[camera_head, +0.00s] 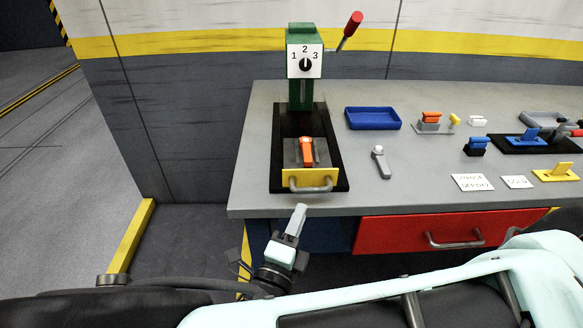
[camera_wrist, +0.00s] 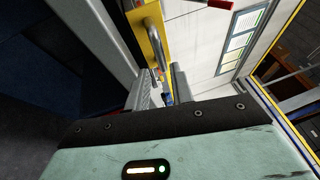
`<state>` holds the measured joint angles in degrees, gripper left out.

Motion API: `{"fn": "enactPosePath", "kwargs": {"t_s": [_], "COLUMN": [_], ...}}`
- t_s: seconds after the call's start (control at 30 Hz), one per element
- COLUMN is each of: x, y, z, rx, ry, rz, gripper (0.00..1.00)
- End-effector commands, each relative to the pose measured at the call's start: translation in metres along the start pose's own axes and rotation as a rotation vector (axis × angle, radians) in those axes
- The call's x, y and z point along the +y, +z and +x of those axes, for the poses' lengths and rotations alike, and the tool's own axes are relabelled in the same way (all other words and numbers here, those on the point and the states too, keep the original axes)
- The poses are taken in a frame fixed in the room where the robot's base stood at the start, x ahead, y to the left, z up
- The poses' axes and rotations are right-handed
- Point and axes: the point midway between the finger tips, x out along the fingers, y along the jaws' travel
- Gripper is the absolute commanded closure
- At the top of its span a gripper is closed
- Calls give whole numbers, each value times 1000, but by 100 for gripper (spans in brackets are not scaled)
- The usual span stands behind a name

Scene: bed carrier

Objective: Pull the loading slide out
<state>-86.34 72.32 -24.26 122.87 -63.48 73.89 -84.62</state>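The loading slide has a yellow front plate (camera_head: 310,176) with a grey bar handle (camera_head: 311,189). It sits in a black base on the grey bench, below a green post, and carries a grey block with an orange piece (camera_head: 307,152). My gripper (camera_head: 299,208) is just in front of the bench edge, near and slightly left of the handle, and looks apart from it. In the wrist view, two fingers (camera_wrist: 162,72) stand apart with nothing clearly between them. The yellow plate (camera_wrist: 157,18) and handle (camera_wrist: 153,42) show just beyond them.
The green post (camera_head: 304,75) has a 1-2-3 dial and a red-handled lever (camera_head: 349,31). A blue tray (camera_head: 372,118), a small grey tool (camera_head: 380,162) and several fixtures lie to the right. A red drawer (camera_head: 400,233) is under the bench top. Floor at left is clear.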

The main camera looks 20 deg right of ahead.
Motion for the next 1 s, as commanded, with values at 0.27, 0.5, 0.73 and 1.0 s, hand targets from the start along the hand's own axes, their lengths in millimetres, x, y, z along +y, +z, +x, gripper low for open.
{"fn": "enactPosePath", "kwargs": {"t_s": [0.27,0.5,0.73,1.0], "x": [1,1,0,0], "y": [-1,-1,-1,0], "z": [54,77,80,80], "rx": [4,1,1,1], "ry": [-1,1,1,1], "rz": [0,1,1,1], "gripper": [77,77,77,100]}}
